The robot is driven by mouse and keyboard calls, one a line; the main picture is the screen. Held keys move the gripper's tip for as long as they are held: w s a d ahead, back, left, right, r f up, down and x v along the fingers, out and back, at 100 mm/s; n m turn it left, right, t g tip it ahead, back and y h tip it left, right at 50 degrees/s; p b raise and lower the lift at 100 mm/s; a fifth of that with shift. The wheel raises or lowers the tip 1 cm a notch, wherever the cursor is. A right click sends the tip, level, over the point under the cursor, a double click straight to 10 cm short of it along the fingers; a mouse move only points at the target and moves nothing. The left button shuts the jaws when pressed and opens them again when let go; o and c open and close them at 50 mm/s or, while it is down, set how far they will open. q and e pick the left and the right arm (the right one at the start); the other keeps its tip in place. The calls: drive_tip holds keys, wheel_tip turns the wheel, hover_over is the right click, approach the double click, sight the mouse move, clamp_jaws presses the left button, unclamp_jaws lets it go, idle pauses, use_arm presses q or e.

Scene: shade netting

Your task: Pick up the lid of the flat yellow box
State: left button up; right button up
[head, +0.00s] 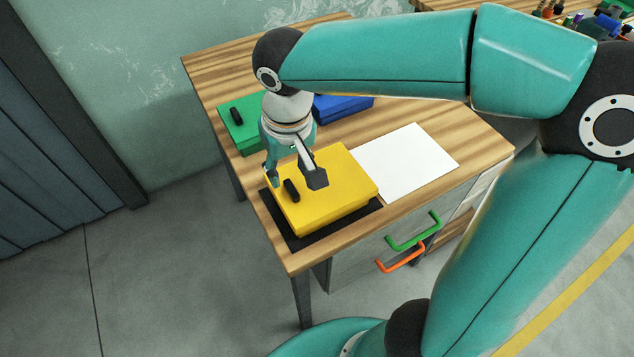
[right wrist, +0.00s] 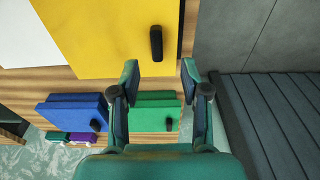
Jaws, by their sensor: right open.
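The flat yellow box (head: 335,188) lies on a black mat (head: 312,241) at the front left of the wooden table. Its lid carries a small black handle (head: 291,190) near the left edge. In the right wrist view the yellow lid (right wrist: 110,35) fills the upper middle, with the black handle (right wrist: 156,43) near its right side. My right gripper (head: 295,179) is open and empty, over the left part of the lid near the handle. In the right wrist view its two fingertips (right wrist: 160,70) are spread apart, with the handle ahead between them. My left gripper is not in view.
A green box (head: 238,127) and a blue box (head: 343,106) stand behind the yellow one. A white sheet (head: 408,163) lies to its right. Drawers with a green handle (head: 413,231) and an orange handle (head: 400,259) are below the tabletop.

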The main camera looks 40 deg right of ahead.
sight(291, 187)
drive_tip(key=shift+w+d+f, duration=0.1)
drive_tip(key=shift+f, duration=1)
drive_tip(key=shift+w+d+f, duration=0.1)
drive_tip(key=shift+w+f, duration=0.05)
drive_tip(key=shift+f, duration=0.9)
drive_tip(key=shift+w+d+f, duration=0.1)
drive_tip(key=shift+f, duration=1)
drive_tip(key=shift+c, duration=0.4)
clamp_jaws()
